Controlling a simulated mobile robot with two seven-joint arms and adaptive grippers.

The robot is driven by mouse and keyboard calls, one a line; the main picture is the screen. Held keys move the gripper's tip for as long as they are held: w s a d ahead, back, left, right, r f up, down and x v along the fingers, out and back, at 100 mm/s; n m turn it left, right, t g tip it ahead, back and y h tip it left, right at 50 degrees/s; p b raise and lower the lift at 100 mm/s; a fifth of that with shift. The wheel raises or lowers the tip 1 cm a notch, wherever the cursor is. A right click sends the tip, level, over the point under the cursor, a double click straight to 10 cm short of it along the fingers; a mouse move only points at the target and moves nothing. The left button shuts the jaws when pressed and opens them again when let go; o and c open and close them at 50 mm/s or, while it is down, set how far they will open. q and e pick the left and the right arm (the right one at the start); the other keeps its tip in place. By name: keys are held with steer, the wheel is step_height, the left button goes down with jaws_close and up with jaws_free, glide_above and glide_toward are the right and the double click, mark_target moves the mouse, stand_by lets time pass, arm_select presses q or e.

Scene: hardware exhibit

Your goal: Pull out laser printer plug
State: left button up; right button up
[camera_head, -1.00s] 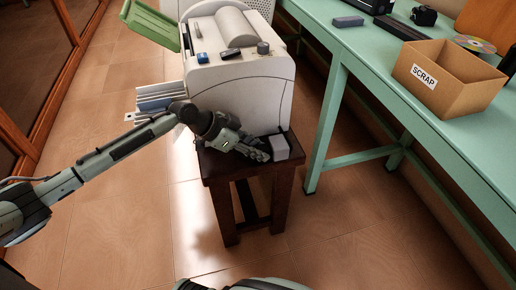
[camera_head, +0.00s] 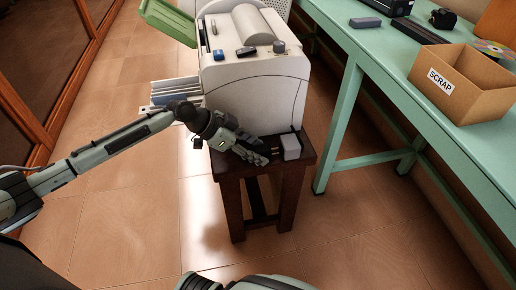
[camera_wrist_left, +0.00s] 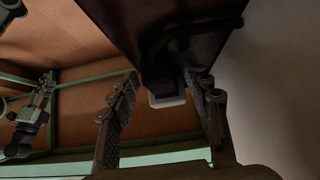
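The laser printer (camera_head: 255,90) is a white machine on a small dark wooden stand (camera_head: 266,165). A grey socket block (camera_head: 291,147) sits at the stand's front right corner. A black plug (camera_head: 262,148) is left of the block, with small light prongs toward it and a narrow gap between. My left gripper (camera_head: 262,156) is at the plug, low over the stand's front edge. In the left wrist view its two fingers (camera_wrist_left: 164,80) stand apart on either side of the dark plug, and the pale block (camera_wrist_left: 166,99) shows just beyond.
A green workbench (camera_head: 350,85) runs along the right, with a cardboard SCRAP box (camera_head: 465,90) on it. A black cable (camera_wrist_left: 180,35) curves beside the fingers. Tiled floor (camera_head: 130,220) in front of the stand is clear.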

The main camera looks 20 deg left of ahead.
arm_select(q)
steer(key=v, duration=1.2)
stand_by(0.5)
